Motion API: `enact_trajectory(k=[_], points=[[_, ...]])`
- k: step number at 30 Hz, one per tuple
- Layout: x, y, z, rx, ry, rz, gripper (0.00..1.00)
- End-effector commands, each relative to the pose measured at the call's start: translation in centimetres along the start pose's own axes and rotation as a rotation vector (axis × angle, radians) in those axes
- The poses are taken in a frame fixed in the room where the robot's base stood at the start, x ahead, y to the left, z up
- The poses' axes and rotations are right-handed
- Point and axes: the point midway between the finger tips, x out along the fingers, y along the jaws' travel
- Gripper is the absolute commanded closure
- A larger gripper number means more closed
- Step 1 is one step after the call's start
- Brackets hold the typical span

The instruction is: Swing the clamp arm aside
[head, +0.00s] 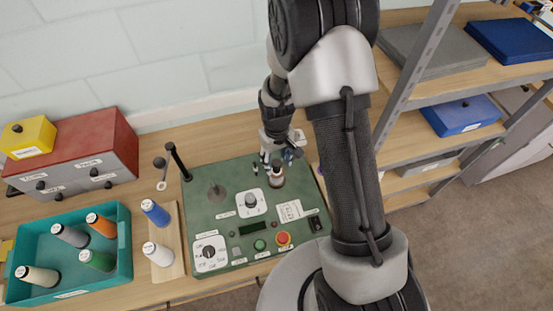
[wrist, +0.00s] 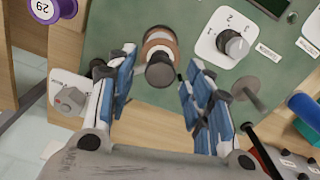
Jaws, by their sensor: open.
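A green panel (head: 230,225) on the bench carries a spool with brown and white bands (head: 277,181) at its back right corner. In the wrist view this spool (wrist: 160,44) has a dark grey round cap (wrist: 160,75) at its near end. My gripper (head: 277,160) is just above the spool in the head view. In the wrist view my gripper (wrist: 158,68) is open, its blue-and-white fingers on either side of the cap, apart from it. A black upright post (head: 178,160) stands at the panel's back left. I cannot tell which part is the clamp arm.
A dial (head: 251,203), a second dial (head: 210,252) and a red button (head: 283,239) are on the panel. A thin spindle (head: 216,190) stands left of the spool. A wooden strip with spools (head: 168,213) and a teal tray (head: 124,240) lie left. Shelves are right.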

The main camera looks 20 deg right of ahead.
Motion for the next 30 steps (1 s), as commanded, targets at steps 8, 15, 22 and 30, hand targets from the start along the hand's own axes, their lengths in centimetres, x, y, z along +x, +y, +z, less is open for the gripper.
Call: enact_trajectory(k=[8,15,22,30], points=[[-0.02,0.0,-0.01,0.0,0.0,0.0,0.58],[-0.03,0.0,0.0,0.0,0.0,0.0,0.74],[-0.03,0.0,0.0,0.0,0.0,0.0,0.9],[-0.03,0.0,0.0,0.0,0.0,0.0,1.0]])
